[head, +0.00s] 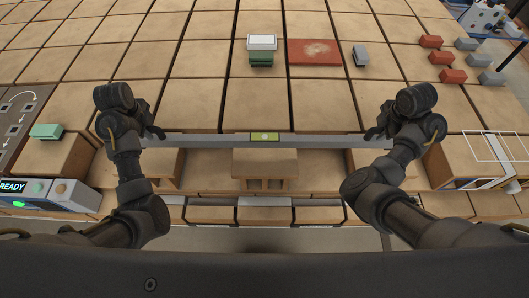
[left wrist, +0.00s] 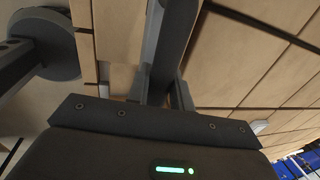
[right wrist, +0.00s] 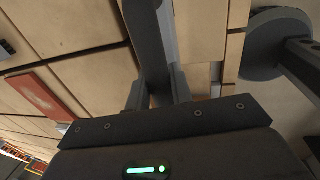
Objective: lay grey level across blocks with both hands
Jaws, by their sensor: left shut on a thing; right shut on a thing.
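The grey level (head: 210,140) is a long straight bar with a yellow-green vial (head: 265,137) at its middle. It spans between my two grippers and looks about horizontal in the head view. My left gripper (head: 157,133) is shut on its left end, and my right gripper (head: 373,133) is shut on its right end. The bar also runs away between the fingers in the left wrist view (left wrist: 173,45) and the right wrist view (right wrist: 150,45). Ahead of it a white block (head: 262,42) sits on a green block (head: 261,59). A grey block (head: 360,55) lies farther right.
A red mat (head: 314,52) lies between the stacked blocks and the grey block. Several red bricks (head: 453,76) and grey bricks (head: 491,78) are at the far right. A green block (head: 46,131) is at the left, near a READY panel (head: 40,195). The tiles just beyond the level look clear.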

